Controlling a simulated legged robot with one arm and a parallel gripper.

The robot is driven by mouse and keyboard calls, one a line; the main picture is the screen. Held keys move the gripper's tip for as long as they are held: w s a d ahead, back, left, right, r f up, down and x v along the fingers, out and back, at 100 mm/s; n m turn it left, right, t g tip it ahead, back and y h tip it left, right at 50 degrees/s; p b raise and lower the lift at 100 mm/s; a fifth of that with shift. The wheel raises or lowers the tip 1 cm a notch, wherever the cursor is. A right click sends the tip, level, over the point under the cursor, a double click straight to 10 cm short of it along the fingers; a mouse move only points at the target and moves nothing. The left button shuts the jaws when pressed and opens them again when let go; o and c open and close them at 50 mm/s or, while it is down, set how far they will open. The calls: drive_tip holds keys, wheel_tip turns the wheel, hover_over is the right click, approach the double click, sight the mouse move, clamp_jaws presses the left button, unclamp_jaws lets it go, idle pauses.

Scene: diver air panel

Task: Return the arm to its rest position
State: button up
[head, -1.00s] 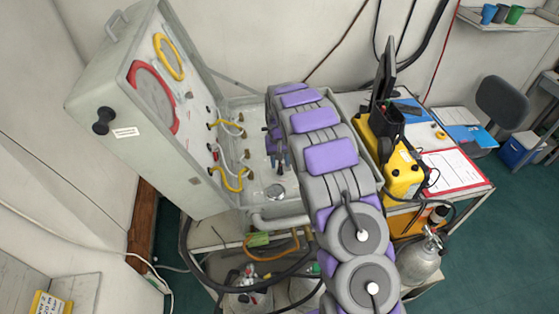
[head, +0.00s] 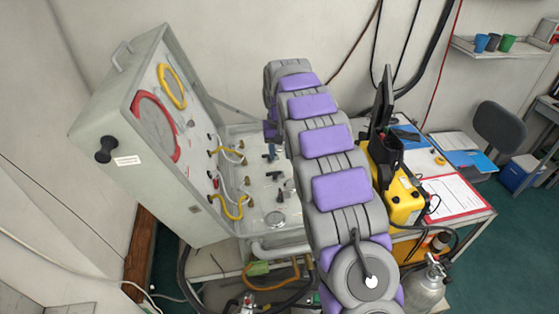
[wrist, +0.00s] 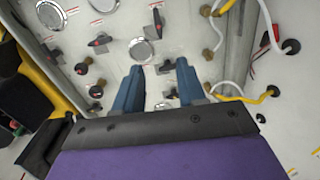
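My gripper (wrist: 160,74) shows in the wrist view as two blue fingers with a clear gap between them, so it is open and empty. Its fingers point at the pale panel face (wrist: 112,62) with its valves and gauges. A valve handle (wrist: 167,66) shows between the fingers, and I cannot tell how far it is from them. In the head view my grey and purple arm stretches over the opened air panel (head: 262,225), and most of the gripper is hidden behind it.
A yellow case (head: 402,200) stands close right of my arm. A gas cylinder (head: 424,288) stands at lower right. The wall is behind the panel.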

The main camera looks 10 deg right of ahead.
drive_tip(key=shift+s+r, duration=0.1)
drive_tip(key=shift+r, duration=0.1)
idle(0.4)
drive_tip(key=s+r+g+b, duration=0.1)
drive_tip(key=s+r+b, duration=0.15)
drive_tip(key=s, duration=1.05)
drive_tip(key=s+r+b, duration=0.1)
drive_tip(key=s+b, duration=0.2)
drive_tip(key=s, duration=1)
drive_tip(key=s+f+b, duration=0.1)
drive_tip(key=s+f, duration=0.3)
drive_tip(key=s, duration=0.7)
drive_tip(key=s+f+b, duration=0.2)
drive_tip(key=s+f, duration=0.2)
drive_tip(key=s, duration=0.8)
drive_tip(key=shift+s+a+n+g, duration=0.15)
drive_tip(key=shift+s+n+g, duration=0.15)
drive_tip(key=shift+g, duration=0.1)
drive_tip(key=shift+f, duration=0.1)
